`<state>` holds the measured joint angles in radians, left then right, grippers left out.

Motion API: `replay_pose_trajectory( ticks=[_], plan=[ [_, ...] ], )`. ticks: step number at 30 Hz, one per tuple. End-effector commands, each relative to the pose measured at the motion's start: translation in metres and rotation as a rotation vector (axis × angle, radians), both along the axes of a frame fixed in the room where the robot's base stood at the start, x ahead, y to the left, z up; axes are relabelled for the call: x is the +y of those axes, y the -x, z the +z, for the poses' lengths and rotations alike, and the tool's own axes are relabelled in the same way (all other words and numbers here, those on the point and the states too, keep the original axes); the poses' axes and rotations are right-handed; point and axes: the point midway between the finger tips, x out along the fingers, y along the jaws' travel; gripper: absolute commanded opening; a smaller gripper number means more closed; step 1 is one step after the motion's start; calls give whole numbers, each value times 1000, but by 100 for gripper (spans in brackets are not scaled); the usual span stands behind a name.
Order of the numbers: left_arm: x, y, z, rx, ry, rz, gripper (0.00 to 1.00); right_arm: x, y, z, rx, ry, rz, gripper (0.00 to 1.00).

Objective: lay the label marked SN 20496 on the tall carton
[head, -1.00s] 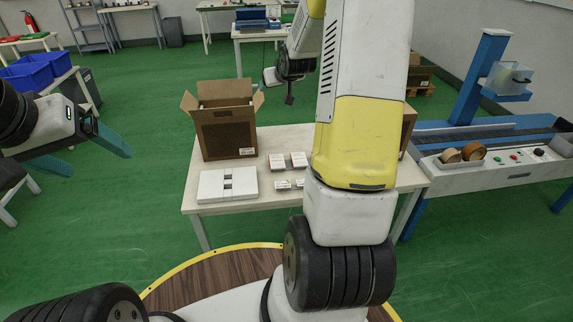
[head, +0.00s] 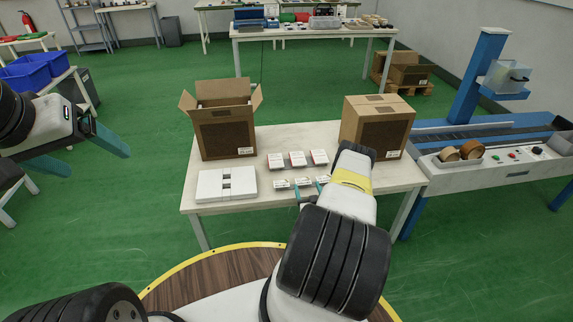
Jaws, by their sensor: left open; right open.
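Several small white labels lie in a front row on the table (head: 268,206), one of them a label (head: 281,184) at the left end. Their print is too small to read, so I cannot tell which is SN 20496. An open brown carton (head: 228,139) with raised flaps stands at the table's left. A closed brown carton (head: 371,132) stands at the right; I cannot tell which is the tall one. My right gripper (head: 311,190) is open, with teal fingers low at the row's right part; contact is unclear. My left gripper (head: 82,152) is open and empty, left of the table.
Three red-and-white boxes (head: 297,159) stand behind the labels. A white tray-like block (head: 227,185) lies at the table's front left. A conveyor machine (head: 500,165) with tape rolls stands to the right. Blue bins (head: 28,74) are at the far left.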

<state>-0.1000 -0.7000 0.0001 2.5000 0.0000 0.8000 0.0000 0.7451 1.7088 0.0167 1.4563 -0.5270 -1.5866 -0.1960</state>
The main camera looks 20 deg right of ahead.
Motion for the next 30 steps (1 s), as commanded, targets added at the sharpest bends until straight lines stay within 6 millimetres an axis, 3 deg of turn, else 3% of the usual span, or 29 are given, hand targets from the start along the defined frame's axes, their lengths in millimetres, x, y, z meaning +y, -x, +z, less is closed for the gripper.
replay_pose_trajectory(
  ticks=[3, 5, 21, 30],
  plan=[
    [0, 0, 0, 0, 0, 0, 84, 5, 16, -14, -26, -5, -13, 75],
    [0, 0, 0, 0, 0, 0, 84, 6, 16, -15, -34, -5, -16, 75],
    [0, 0, 0, 0, 0, 0, 84, -6, -50, -19, -36, -5, -17, 75],
    [0, 0, 0, 0, 0, 0, 84, -8, -57, -19, -33, -6, -17, 75]
  ],
)
